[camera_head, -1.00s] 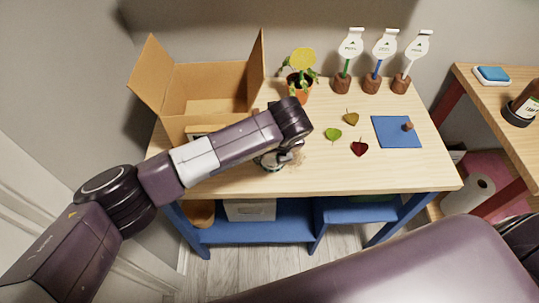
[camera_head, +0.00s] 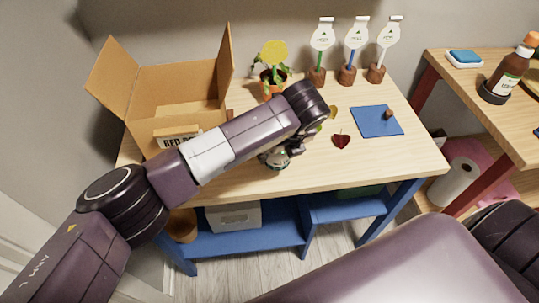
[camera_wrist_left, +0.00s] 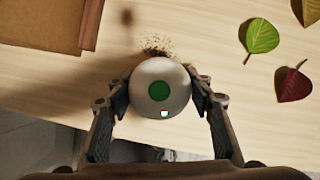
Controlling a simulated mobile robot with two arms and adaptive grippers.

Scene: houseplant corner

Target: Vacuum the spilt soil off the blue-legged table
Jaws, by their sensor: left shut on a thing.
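The blue-legged table (camera_head: 300,182) has a pale wooden top and a blue lower shelf. My left gripper (camera_wrist_left: 160,105) is shut on a small round white hand vacuum (camera_wrist_left: 150,75) with a green button, its fingers on either side. In the head view the gripper (camera_head: 275,158) and vacuum are low at the table's front part, partly covered by my arm. Spilt soil (camera_wrist_left: 157,44) shows as dark specks just beyond the vacuum in the wrist view, with a few more at its right side. The vacuum hides any soil beneath it. My right gripper is out of view.
An open cardboard box (camera_head: 180,95) stands left of the gripper. A potted plant (camera_head: 273,75) and several labelled stakes in brown bases line the back. A dark red leaf (camera_head: 341,141) and a blue mat (camera_head: 376,121) lie to the right. A red-legged table (camera_head: 510,125) stands further right.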

